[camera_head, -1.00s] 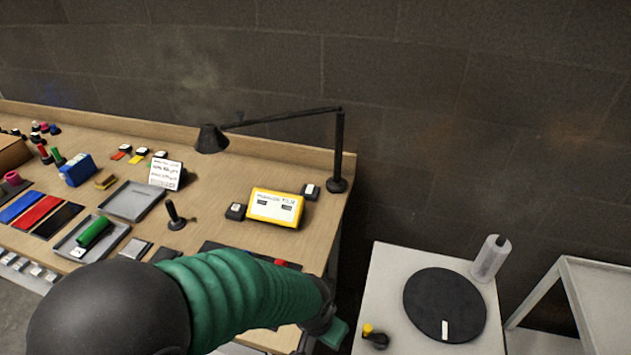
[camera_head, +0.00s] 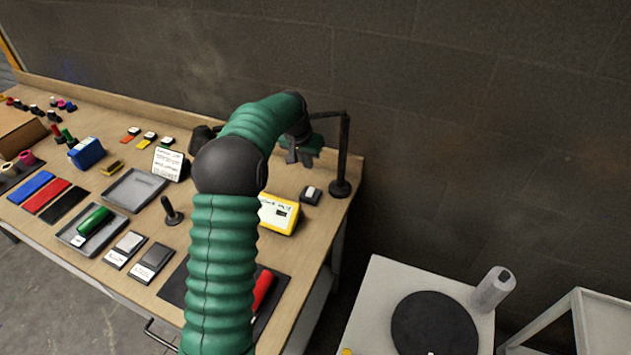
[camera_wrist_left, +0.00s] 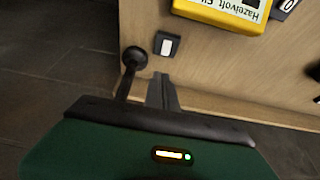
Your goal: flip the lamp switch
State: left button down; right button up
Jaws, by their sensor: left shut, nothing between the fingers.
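A small black switch box (camera_head: 311,195) with a white rocker sits on the bench near its right end, beside the round lamp base (camera_head: 340,189). It also shows in the left wrist view (camera_wrist_left: 167,44), just beyond my fingertips. The black desk lamp has an upright post and a long arm; its shade (camera_head: 203,139) is partly behind my left arm. My left gripper (camera_head: 302,158) is shut and empty, above the bench beyond the switch box. In the left wrist view my fingers (camera_wrist_left: 162,90) point toward the switch, apparently apart from it. My right gripper is out of view.
A yellow labelled device (camera_head: 279,216) stands left of the switch, partly hidden by my arm. A second small box (camera_wrist_left: 287,6) shows at the wrist view's edge. Trays and colored strips fill the left bench. A white table with a black disc (camera_head: 434,325) stands right.

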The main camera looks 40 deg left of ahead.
pick_arm(q)
send_near(313, 190)
jog(key=p+x, duration=0.1)
jog(key=x, duration=0.2)
jog(key=w+p+x, duration=0.1)
jog(key=x, duration=0.2)
jog(key=shift+w, duration=0.15)
jog(key=shift+f, duration=0.2)
jog(key=shift+a+f, duration=0.1)
jog(key=shift+a, duration=0.05)
jog(key=shift+f, duration=0.2)
